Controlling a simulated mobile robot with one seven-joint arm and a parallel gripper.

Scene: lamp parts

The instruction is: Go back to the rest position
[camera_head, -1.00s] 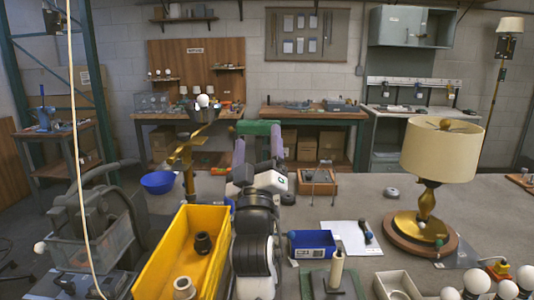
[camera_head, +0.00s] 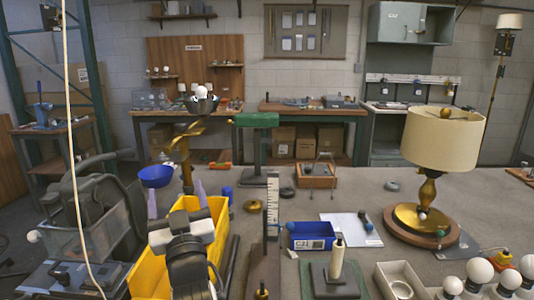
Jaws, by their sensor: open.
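My gripper (camera_head: 176,196) is at the lower left, seen from behind over the yellow bin. Its two purple fingers stand apart, open, with nothing seen between them. My arm hides much of the yellow bin (camera_head: 147,282), including most of its inside. A brass lamp stem (camera_head: 184,150) with a dark cup and a white bulb (camera_head: 202,92) on top stands behind the gripper; its foot is hidden. On the right, a complete brass lamp (camera_head: 428,192) with a cream shade (camera_head: 440,138) stands upright on a round wooden base.
A blue bowl (camera_head: 156,176) sits left of the stem. A blue bin (camera_head: 312,236), a white sheet (camera_head: 352,229) and an upright cream post (camera_head: 336,262) are right of my arm. White bulbs (camera_head: 479,271) stand at the lower right.

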